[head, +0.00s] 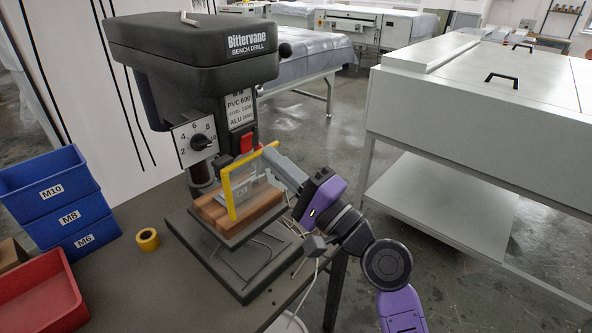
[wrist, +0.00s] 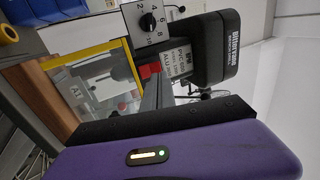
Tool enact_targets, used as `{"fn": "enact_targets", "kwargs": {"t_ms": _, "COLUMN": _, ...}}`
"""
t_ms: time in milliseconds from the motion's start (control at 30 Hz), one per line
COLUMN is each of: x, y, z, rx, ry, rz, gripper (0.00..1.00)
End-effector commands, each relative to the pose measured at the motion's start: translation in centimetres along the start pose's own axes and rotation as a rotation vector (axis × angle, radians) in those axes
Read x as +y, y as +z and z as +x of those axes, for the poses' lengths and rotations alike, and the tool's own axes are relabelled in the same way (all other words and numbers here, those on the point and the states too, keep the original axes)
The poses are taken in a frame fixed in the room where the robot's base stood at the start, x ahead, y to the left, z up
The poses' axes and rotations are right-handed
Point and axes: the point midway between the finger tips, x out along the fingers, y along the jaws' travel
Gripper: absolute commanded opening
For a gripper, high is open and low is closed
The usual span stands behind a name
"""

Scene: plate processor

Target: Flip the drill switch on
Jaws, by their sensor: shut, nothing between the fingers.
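The black bench drill (head: 195,45) stands on the dark bench at the left of the head view. Its red switch (head: 247,143) is on the front of the column, below the white speed label. The red switch also shows in the wrist view (wrist: 149,71), partly covered by my finger. My gripper (head: 270,154) reaches in from the right, fingers pointing at the drill. It is shut and empty, its tips close to the red switch and beside the yellow-framed clear guard (head: 227,188). I cannot tell whether the tips touch the switch, or its on or off position.
A numbered dial (head: 198,142) sits left of the switch. Blue bins (head: 60,205), a red bin (head: 72,312) and a yellow roll (head: 147,239) are at left. A large grey machine (head: 470,120) stands right.

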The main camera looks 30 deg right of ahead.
Motion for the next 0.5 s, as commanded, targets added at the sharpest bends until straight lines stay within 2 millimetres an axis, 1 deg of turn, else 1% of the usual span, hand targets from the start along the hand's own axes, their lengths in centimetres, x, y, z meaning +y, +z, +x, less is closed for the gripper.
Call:
{"fn": "enact_targets", "kwargs": {"t_ms": 33, "x": -0.4, "y": 0.1, "z": 1.1, "rx": -0.002, "ry": -0.002, "rz": 0.001, "gripper": 0.0}}
{"fn": "enact_targets", "kwargs": {"t_ms": 200, "x": -0.2, "y": 0.0, "z": 3.3, "rx": -0.001, "ry": -0.001, "rz": 0.0, "gripper": 0.0}}
{"fn": "enact_targets", "kwargs": {"t_ms": 333, "x": -0.1, "y": 0.0, "z": 4.1, "rx": 0.0, "ry": -0.001, "rz": 0.0, "gripper": 0.0}}
{"fn": "enact_targets", "kwargs": {"t_ms": 500, "x": 0.0, "y": 0.0, "z": 4.4, "rx": 0.001, "ry": -0.001, "rz": 0.0, "gripper": 0.0}}
